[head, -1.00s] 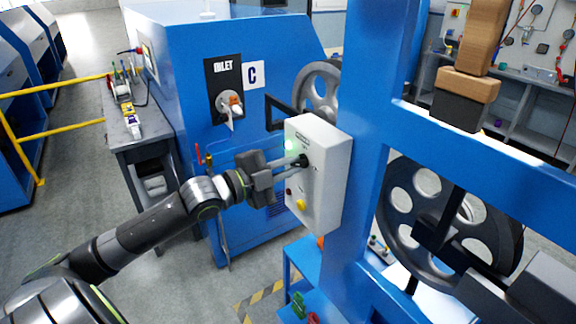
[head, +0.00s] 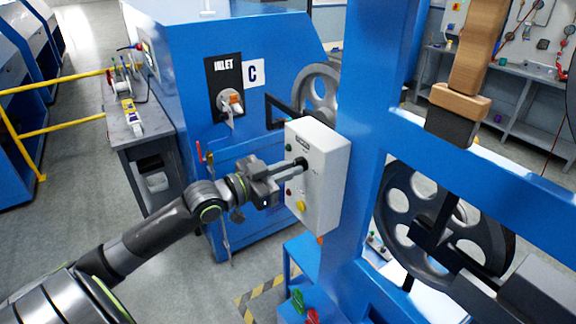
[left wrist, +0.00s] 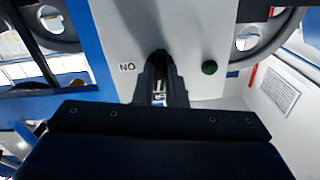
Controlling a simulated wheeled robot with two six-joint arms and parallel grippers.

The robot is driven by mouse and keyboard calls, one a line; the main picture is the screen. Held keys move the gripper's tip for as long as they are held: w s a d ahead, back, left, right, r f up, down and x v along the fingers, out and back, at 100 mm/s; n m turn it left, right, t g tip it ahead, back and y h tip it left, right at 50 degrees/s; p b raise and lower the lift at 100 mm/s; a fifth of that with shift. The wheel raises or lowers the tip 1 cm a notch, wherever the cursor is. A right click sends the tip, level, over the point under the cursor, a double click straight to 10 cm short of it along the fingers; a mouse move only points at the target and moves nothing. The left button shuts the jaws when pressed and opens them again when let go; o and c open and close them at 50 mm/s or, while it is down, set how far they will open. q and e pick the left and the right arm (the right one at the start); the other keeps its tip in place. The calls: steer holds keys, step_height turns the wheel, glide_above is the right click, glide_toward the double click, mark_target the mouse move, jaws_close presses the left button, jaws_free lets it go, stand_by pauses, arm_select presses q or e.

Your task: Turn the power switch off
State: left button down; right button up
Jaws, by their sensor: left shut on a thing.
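A white control box (head: 325,190) is mounted on the blue machine column in the head view. My left gripper (head: 300,163) reaches its front from the left, its fingers shut on the dark power switch, which they mostly hide. In the left wrist view the fingers (left wrist: 161,78) meet the switch on the white panel (left wrist: 205,25). A label (left wrist: 127,67) reading "NO" in this view is beside them, and a dark green lamp (left wrist: 209,67) is on the other side. The lamp looks unlit. A yellow button (head: 301,205) and a red one sit lower on the box. My right gripper is out of view.
The blue column (head: 375,90) stands right behind the box. A large grey pulley (head: 465,220) is to the right, with a wooden block (head: 460,103) above it. A blue machine with an inlet switch (head: 228,105) stands behind. Open floor lies at the lower left.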

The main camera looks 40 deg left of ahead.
arm_select(q)
steer(key=shift+n+p, duration=0.3)
steer(key=shift+n, duration=0.7)
steer(key=c, duration=1.5)
jaws_free()
steer(key=shift+p+v, duration=2.4)
steer(key=shift+v, duration=6.25)
